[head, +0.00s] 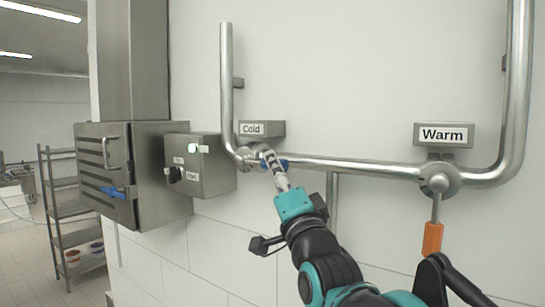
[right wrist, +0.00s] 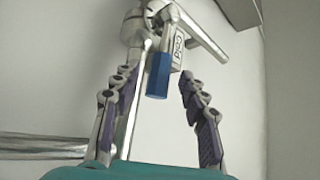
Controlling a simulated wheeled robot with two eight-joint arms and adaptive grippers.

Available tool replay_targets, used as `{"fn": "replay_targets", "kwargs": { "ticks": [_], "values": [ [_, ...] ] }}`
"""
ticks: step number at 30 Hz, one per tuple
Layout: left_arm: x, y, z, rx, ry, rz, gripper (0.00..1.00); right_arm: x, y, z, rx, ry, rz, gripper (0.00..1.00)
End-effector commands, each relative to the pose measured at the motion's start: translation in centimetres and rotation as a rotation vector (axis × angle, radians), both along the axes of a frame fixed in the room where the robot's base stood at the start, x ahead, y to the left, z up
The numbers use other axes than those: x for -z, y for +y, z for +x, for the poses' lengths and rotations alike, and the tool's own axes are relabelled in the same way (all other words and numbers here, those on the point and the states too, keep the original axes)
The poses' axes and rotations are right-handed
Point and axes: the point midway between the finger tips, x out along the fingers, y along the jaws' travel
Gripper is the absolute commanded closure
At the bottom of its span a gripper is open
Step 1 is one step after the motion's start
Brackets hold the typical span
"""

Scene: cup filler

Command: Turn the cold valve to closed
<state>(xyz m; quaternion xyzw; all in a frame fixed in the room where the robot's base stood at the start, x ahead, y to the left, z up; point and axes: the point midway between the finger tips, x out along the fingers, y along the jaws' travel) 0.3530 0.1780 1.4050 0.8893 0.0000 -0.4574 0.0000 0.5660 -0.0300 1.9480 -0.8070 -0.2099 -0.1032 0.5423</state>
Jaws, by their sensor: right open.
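The cold valve (head: 247,157) sits on the steel pipe below the "Cold" sign (head: 262,128). Its blue handle (head: 274,163) points right, roughly along the horizontal pipe. My right gripper (head: 274,166) reaches up to the handle and partly covers it. In the right wrist view the blue handle (right wrist: 158,76) hangs between the fingertips of the open right gripper (right wrist: 160,82), nearer the left finger. I cannot tell whether a finger touches it. My left gripper is out of view.
The warm valve (head: 438,180) with its orange handle (head: 433,238) pointing down is at the right under the "Warm" sign (head: 443,134). A grey switch box (head: 208,165) and a steel cabinet (head: 150,175) are on the wall at left. A shelf rack (head: 70,215) stands farther back.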

Motion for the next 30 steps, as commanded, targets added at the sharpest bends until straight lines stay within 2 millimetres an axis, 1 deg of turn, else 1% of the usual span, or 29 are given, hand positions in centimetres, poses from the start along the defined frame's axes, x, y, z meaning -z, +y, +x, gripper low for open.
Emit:
{"fn": "replay_targets", "kwargs": {
  "ticks": [1,3,6,10,16,17,18,20,21,22,30],
  "values": [
    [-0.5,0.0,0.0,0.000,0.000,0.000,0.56,-0.5,0.2,0.8,0.000,0.000,-0.001,0.56],
    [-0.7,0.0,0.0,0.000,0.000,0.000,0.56,-0.9,0.4,1.6,0.001,0.001,-0.001,0.56],
    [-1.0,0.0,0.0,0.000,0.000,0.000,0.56,-1.1,0.6,2.4,0.001,0.000,-0.002,0.56],
    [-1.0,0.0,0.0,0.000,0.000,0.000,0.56,-1.2,0.7,2.8,0.001,0.000,-0.002,0.56],
    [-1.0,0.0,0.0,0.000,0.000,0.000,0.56,-1.2,0.7,2.8,0.000,0.001,-0.002,0.56],
    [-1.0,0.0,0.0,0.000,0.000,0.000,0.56,-1.2,0.7,2.8,0.000,0.001,-0.002,0.62],
    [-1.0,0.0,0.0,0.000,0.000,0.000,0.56,-1.2,0.7,2.8,0.000,0.001,-0.002,0.72],
    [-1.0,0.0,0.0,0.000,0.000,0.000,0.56,-1.2,0.7,2.8,0.000,0.001,-0.002,0.88],
    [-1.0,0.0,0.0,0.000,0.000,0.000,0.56,-1.2,0.7,2.8,0.000,0.001,-0.002,0.99],
    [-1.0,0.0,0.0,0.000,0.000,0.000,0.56,-1.2,0.7,2.8,0.000,0.001,-0.002,1.00],
    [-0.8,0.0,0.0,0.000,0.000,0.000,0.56,-1.0,0.7,2.8,0.001,-0.005,0.006,1.00]
  ]
}}
